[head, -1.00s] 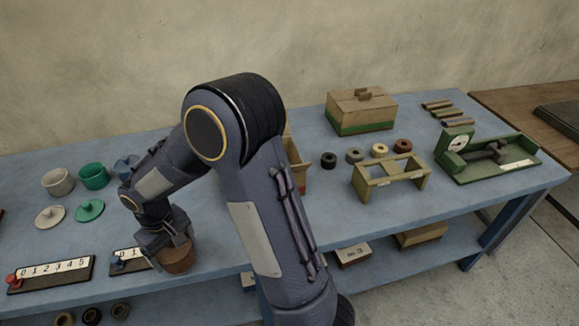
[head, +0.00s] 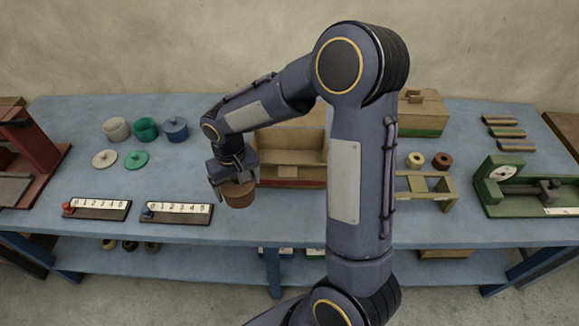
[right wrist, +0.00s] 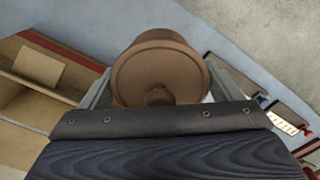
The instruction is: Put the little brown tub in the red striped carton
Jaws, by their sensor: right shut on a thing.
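The little brown tub (head: 239,194) is held between the fingers of my right gripper (head: 233,182). In the right wrist view the tub (right wrist: 158,70) shows its round brown lid with a knob, with a finger on each side. The red striped carton (head: 290,183) is an open cardboard box with a red band along its base. It stands just right of the tub in the head view, and my upper arm hides its right end. In the right wrist view the carton (right wrist: 62,68) is at the left. My left gripper is out of view.
Grey, green and blue tubs (head: 146,129) and two loose lids stand at the left. Two numbered slider boards (head: 177,213) lie at the front edge.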

